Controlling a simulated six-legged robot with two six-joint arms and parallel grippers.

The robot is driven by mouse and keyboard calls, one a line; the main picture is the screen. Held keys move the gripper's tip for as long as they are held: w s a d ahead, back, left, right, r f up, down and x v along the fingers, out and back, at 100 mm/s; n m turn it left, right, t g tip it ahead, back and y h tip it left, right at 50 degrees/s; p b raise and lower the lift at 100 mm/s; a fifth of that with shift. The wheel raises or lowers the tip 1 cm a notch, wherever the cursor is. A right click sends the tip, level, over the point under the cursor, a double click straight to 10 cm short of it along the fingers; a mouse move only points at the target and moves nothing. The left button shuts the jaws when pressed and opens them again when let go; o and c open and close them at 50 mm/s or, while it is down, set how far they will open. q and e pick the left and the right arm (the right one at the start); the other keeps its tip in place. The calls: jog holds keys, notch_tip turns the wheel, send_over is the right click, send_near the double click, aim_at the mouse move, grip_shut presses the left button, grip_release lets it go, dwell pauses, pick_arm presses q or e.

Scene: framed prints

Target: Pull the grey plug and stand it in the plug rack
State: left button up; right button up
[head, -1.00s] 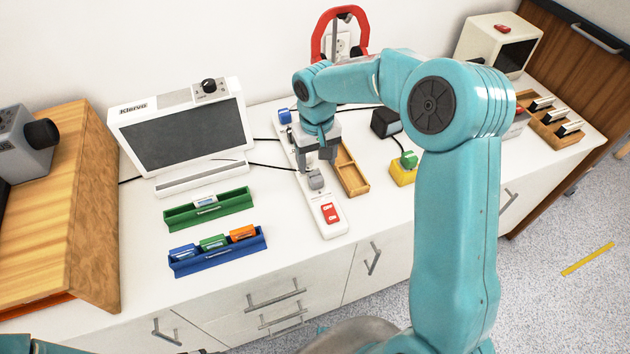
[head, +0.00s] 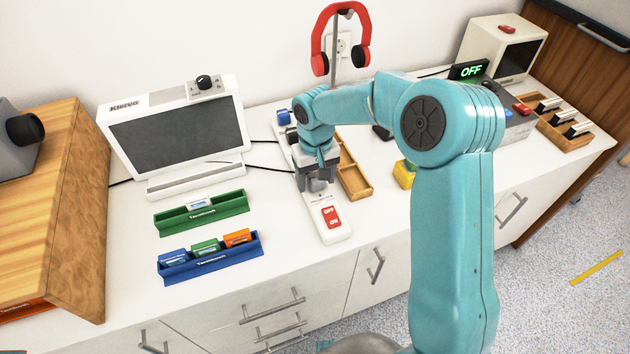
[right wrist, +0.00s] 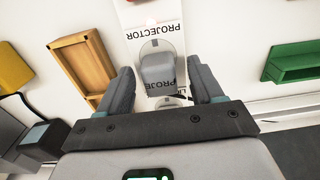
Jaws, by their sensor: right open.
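The grey plug (right wrist: 158,76) sits in the white power strip (head: 338,235), beside a printed PROJECTOR label seen in the right wrist view. My right gripper (head: 317,186) is over the strip, and in the head view it hides the plug. In the right wrist view its two fingers (right wrist: 159,66) are open, one on each side of the plug, with a gap showing on both sides. A wooden tray (head: 356,181), which may be the plug rack, lies just right of the strip and also shows in the right wrist view (right wrist: 68,47). My left gripper is out of view.
A blue plug (head: 283,117) is at the strip's far end. A red OFF/ON switch (head: 332,216) is at its near end. Green (head: 228,207) and blue (head: 215,264) holders and a white monitor (head: 180,140) stand to the left. A yellow block (head: 404,175) is right of the tray.

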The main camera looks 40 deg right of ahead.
jog(key=shift+s, duration=0.1)
dwell(0.4)
grip_shut()
jog(key=shift+r, duration=0.1)
jog(key=shift+r, duration=0.1)
jog(key=shift+r+p, duration=2.2)
jog(key=shift+r, duration=0.65)
